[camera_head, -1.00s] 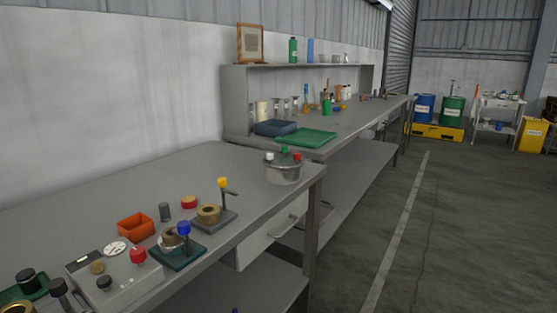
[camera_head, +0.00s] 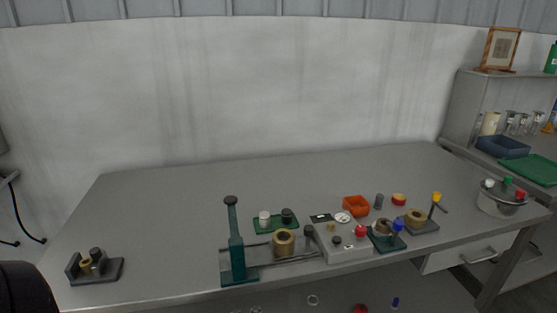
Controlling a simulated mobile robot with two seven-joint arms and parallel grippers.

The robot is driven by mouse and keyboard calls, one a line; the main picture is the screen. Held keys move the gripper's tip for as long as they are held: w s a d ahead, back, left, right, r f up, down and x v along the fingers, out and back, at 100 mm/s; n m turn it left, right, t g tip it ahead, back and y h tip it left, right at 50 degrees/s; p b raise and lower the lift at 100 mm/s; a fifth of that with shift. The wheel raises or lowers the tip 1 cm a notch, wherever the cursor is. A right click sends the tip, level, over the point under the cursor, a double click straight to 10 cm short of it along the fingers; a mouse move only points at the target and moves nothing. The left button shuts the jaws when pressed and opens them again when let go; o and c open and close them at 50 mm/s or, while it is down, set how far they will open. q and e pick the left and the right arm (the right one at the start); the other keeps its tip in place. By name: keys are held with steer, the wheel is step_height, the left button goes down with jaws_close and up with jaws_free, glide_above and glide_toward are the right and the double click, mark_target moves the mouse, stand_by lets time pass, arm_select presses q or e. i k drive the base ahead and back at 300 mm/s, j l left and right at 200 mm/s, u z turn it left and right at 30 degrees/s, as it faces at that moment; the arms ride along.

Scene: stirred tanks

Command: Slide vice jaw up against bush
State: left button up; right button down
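A green upright fixture (camera_head: 237,250) stands near the front of the grey workbench, with grey rods running right from it. A brass bush (camera_head: 284,242) sits just right of it at the rods, and a dark-topped post (camera_head: 309,237) stands right of the bush. At the far left, a small dark grey fixture (camera_head: 76,264) has an upright plate, a small brass ring (camera_head: 86,265) and a dark-capped cylinder (camera_head: 96,258). I cannot tell for sure which fixture is the vice, or whether its jaw touches a bush. Neither gripper is in view.
The workbench (camera_head: 170,215) is clear at the back. Right of the fixtures are a grey box with dial and knobs (camera_head: 345,248), an orange tray (camera_head: 356,206), fixtures with blue (camera_head: 398,226) and yellow (camera_head: 436,197) knobs, and a lidded pot (camera_head: 500,204).

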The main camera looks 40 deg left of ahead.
mark_target(100, 256)
steer(key=u, duration=2.5)
